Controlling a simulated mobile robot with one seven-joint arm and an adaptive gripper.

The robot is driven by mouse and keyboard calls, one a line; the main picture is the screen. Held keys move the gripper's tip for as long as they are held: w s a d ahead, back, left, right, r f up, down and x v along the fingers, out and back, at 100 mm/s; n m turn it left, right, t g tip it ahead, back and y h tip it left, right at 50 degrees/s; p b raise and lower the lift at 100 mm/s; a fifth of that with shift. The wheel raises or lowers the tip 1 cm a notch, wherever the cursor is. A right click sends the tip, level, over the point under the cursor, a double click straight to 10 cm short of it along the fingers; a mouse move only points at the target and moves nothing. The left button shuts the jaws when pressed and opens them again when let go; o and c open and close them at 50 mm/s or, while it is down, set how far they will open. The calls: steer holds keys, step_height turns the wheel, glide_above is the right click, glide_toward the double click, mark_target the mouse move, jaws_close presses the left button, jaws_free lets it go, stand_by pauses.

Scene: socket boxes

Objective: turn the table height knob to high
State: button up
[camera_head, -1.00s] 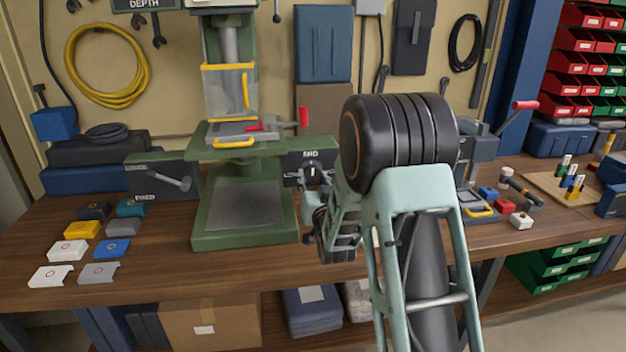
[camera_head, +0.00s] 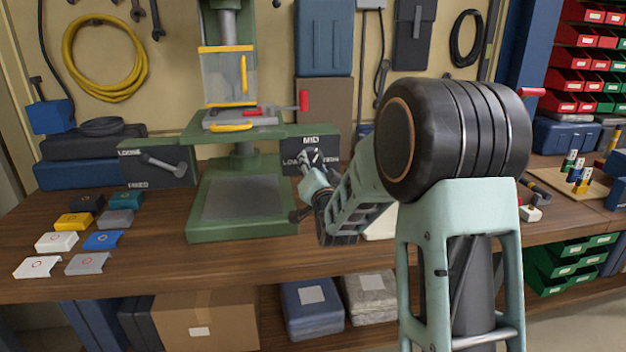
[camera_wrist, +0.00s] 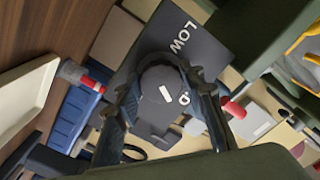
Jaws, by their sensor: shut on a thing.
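The table height knob (camera_wrist: 152,78) is a dark round knob with a white mark, on a dark panel (camera_wrist: 205,48) lettered LOW and MID in the wrist view. My gripper (camera_wrist: 165,95) is shut on the knob, one finger on each side. The white mark seems turned a little off MID, away from LOW; its exact setting is unclear. In the head view, my gripper (camera_head: 312,162) covers the knob and part of the panel (camera_head: 325,143), with MID above and LOW at left. The right-hand lettering is partly hidden.
The panel is on the right of the green drill press table (camera_head: 190,133). A red-handled vise (camera_head: 262,116) sits on that table. Coloured plates (camera_head: 103,240) lie on the bench at left. The bench front (camera_head: 170,275) is clear.

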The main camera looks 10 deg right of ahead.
steer(key=m+b, duration=0.5)
steer(key=f+m+b, duration=0.1)
steer(key=m+b, duration=0.1)
steer(key=m, duration=0.1)
steer(key=shift+b, duration=0.3)
steer(key=m+b, duration=0.2)
steer(key=m, duration=0.2)
steer(key=shift+b, duration=0.3)
steer(key=shift+r+m+b, duration=0.15)
steer(key=shift+m+b, duration=0.35)
steer(key=shift+m, duration=0.6)
steer(key=o, duration=1.1)
steer(key=shift+o, duration=0.3)
steer(key=shift+r, duration=0.25)
